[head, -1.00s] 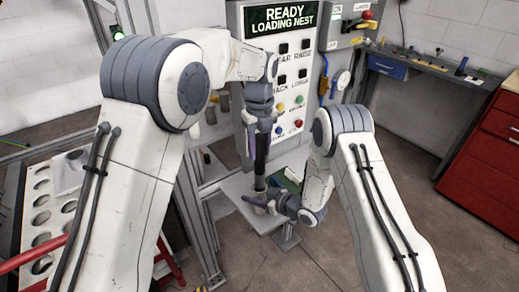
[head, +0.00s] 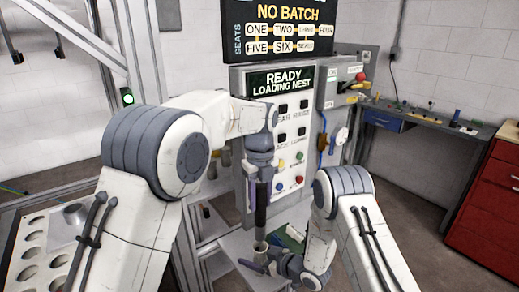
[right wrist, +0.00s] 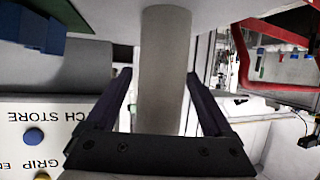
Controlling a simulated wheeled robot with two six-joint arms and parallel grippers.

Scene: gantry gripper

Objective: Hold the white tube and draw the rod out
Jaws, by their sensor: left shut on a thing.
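The dark rod (head: 261,210) hangs upright below my left gripper (head: 261,178), which is shut on its upper end. The rod's lower end meets the mouth of the white tube (head: 260,248); how deep it sits inside is hidden. My right gripper (head: 258,262) is low at the tube, its fingers pointing left. In the right wrist view the pale tube (right wrist: 164,70) stands between the two fingers of my right gripper (right wrist: 160,95). A narrow gap shows beside the tube, so the fingers look open around it.
A pale shelf (head: 232,247) lies under the tube, with a green block (head: 295,233) behind it. The control panel (head: 280,130) reads READY LOADING NEST; the board above (head: 282,28) reads NO BATCH. A rack with round holes (head: 35,250) stands left, a red cabinet (head: 490,200) right.

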